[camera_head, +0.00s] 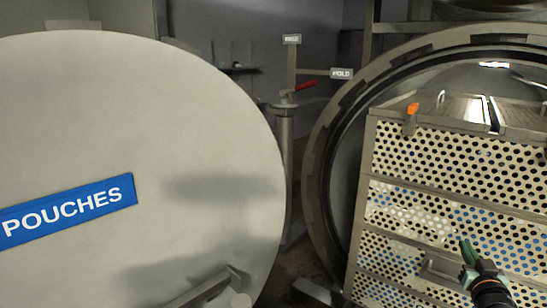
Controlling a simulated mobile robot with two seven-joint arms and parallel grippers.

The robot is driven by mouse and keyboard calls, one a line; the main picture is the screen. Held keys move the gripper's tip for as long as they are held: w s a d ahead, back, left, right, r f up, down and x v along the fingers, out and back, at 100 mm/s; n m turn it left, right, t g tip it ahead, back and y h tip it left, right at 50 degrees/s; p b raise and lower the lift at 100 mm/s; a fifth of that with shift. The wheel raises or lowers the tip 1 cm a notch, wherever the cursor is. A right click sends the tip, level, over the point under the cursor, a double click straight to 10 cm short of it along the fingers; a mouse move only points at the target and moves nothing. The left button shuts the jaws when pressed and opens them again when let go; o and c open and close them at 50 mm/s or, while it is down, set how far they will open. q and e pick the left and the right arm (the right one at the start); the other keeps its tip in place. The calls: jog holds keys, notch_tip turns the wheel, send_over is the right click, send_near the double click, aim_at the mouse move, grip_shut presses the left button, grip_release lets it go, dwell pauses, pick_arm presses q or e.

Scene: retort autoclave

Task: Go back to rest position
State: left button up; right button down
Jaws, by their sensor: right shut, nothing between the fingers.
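My right gripper (467,251) is at the lower right, dark with greenish fingers. Its fingers are together and hold nothing. It stands in front of the perforated metal basket stack (440,150), close to a handle (437,269) on the basket's front. Whether it touches the basket cannot be told. My left gripper is not in view.
A large round door (150,130) with a blue "POUCHES" label (68,209) stands open at the left. The round autoclave opening (322,165) surrounds the baskets. An orange clip (412,108) sits on the top basket. A post with a red lever (305,86) stands between door and opening.

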jog(key=s+a+f+n+g+y+p, duration=0.1)
jog(key=s+a+f+n+g+y, duration=0.1)
jog(key=s+a+f, duration=0.5)
jog(key=s+a+f+n+g+y, duration=0.1)
jog(key=s+a+f+n+y, duration=0.15)
jog(key=a+f, duration=0.8)
jog(key=s+a+f+g+y, duration=0.1)
jog(key=s+a+f, duration=0.2)
jog(key=s+a, duration=0.2)
jog(key=s+a+f+n+g+y, duration=0.1)
jog(key=s+a+f, duration=0.3)
jog(key=s, duration=0.5)
jog(key=s+a+f+g+y+p, duration=0.1)
jog(key=s+a+f+g+y, duration=0.1)
jog(key=s+a+f, duration=0.2)
jog(key=s+a, duration=0.2)
jog(key=s, duration=0.1)
jog(key=shift+a+g, duration=0.3)
jog(key=shift+g, duration=0.1)
jog(key=shift+f+n, duration=0.1)
jog(key=shift+n, duration=0.15)
